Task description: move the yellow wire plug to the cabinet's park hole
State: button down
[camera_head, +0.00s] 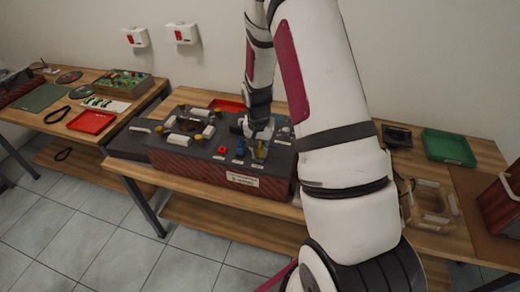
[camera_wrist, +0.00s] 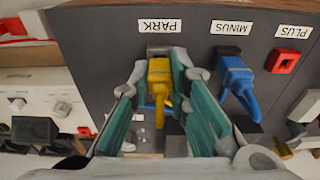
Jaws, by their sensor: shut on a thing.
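My gripper (camera_wrist: 158,68) is shut on the yellow wire plug (camera_wrist: 159,80), with a teal-padded finger on each side of it. The plug's far end lies at the park hole, just by the PARK label (camera_wrist: 160,26) on the dark cabinet (camera_wrist: 110,50). I cannot tell how deep the plug sits, as its tip is hidden. In the head view my gripper (camera_head: 260,137) is over the right part of the cabinet top (camera_head: 205,160), with the yellow plug (camera_head: 261,151) partly hidden beneath it.
A blue plug (camera_wrist: 235,80) sits at the MINUS label (camera_wrist: 231,28), close to my right finger. A red square socket (camera_wrist: 283,61) is by the PLUS label (camera_wrist: 293,32). Red (camera_head: 91,121) and green (camera_head: 447,147) trays lie on the benches.

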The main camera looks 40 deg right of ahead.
jog(key=shift+f, duration=0.2)
dwell(0.6)
jog(key=c, duration=1.4)
grip_release()
jog(key=shift+c, duration=0.2)
notch_tip(320, 180, up, 17)
jog(key=a+p, duration=0.1)
jog(key=shift+s, duration=0.45)
jog(key=shift+a, duration=0.1)
